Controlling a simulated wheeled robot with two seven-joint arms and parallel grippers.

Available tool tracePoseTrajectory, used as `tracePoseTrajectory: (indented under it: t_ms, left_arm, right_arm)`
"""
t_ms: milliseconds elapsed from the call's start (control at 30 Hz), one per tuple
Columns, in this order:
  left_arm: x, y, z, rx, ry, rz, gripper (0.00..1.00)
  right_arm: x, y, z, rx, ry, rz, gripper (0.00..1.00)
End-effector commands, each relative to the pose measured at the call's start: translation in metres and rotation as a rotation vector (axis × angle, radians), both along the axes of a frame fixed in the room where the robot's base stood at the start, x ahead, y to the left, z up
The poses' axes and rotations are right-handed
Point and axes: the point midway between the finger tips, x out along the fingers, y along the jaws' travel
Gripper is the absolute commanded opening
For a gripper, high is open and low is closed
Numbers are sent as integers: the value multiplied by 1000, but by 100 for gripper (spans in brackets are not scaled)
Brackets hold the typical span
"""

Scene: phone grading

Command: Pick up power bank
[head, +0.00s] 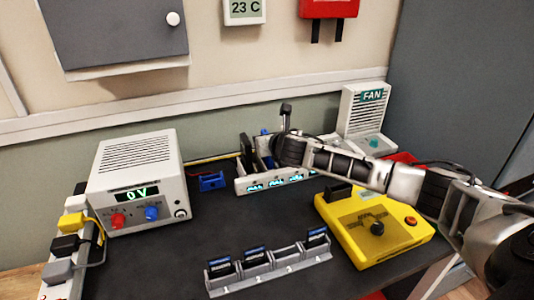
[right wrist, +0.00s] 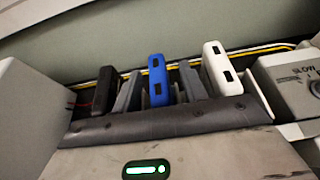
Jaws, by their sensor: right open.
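Power banks stand upright in a light rack (head: 243,185) at the back of the table. In the right wrist view there is a black one (right wrist: 104,90), a blue one (right wrist: 157,80) and a white one (right wrist: 222,68), with grey dividers between. In the head view the blue one shows only partly and my gripper hides the rack's right part. My right gripper (head: 288,140) is over the rack, open, with no power bank seen held in it; its fingertips are hard to make out. My left gripper is not in view.
A meter reading 0 V (head: 135,165) stands left, beside a small blue block (head: 211,181). A fan unit (head: 365,115) is right of the rack. A yellow device (head: 370,245) lies under my right arm. A grey slotted holder (head: 270,272) with dark items is in front.

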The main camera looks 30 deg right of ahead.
Motion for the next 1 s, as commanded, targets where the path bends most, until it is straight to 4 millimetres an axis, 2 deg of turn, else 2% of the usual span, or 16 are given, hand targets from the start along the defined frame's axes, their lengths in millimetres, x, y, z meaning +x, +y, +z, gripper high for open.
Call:
tracePoseTrajectory:
  t_ms: [267,400,433,767,1000]
  left_arm:
    - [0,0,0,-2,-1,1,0]
    - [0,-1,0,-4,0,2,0]
    - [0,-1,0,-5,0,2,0]
    - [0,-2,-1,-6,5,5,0]
    - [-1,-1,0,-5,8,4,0]
  right_arm:
    - [2,-1,-1,-1,1,0,43]
    - [2,-1,-1,-1,1,0,4]
    - [2,-1,-1,0,1,0,0]
    - [2,-1,1,0,-1,0,0]
    - [3,-1,22,-1,-4,0,0]
